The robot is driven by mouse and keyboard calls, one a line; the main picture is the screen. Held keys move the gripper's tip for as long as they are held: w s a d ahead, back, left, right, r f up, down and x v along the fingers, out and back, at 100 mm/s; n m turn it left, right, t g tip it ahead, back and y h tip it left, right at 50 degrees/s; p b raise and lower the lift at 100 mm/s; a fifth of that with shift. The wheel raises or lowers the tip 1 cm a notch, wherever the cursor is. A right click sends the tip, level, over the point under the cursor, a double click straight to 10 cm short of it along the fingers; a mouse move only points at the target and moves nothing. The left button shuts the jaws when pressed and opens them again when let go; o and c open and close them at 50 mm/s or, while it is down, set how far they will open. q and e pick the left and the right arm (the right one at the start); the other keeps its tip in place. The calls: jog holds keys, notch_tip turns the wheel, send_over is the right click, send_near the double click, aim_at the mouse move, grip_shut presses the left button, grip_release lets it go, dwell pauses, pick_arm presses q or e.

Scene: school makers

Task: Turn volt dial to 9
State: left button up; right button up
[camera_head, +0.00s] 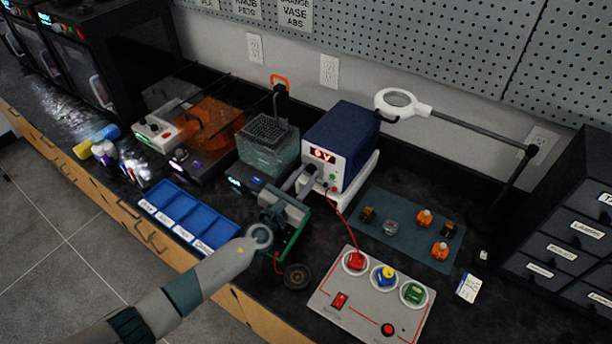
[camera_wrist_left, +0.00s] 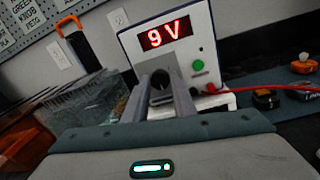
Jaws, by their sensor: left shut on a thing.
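The blue and white power supply (camera_head: 350,135) stands at the back middle of the bench. Its red display (camera_wrist_left: 165,34) reads 9 V in the left wrist view. A green button (camera_wrist_left: 197,65) sits below the display on the right. My left gripper (camera_head: 307,182) is at the front panel, shut on the volt dial (camera_wrist_left: 160,80). The dial shows dark between the fingers in the left wrist view and is mostly hidden by them in the head view. My right gripper is not in view.
A red lead runs from the supply to a grey panel (camera_head: 338,318) with red, blue and green posts. A clear tank (camera_head: 268,150) stands close left. A blue tray (camera_head: 172,212) lies front left. A magnifier lamp (camera_head: 402,101) stands behind right.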

pick_arm(q)
jog(key=shift+f, duration=0.1)
jog(key=o, duration=1)
jog(key=shift+o, duration=0.2)
jog(key=shift+s, duration=0.1)
jog(key=shift+s+a, duration=0.35)
jog(key=shift+s, duration=0.15)
jog(key=b+v, duration=0.1)
jog(key=v, duration=1.5)
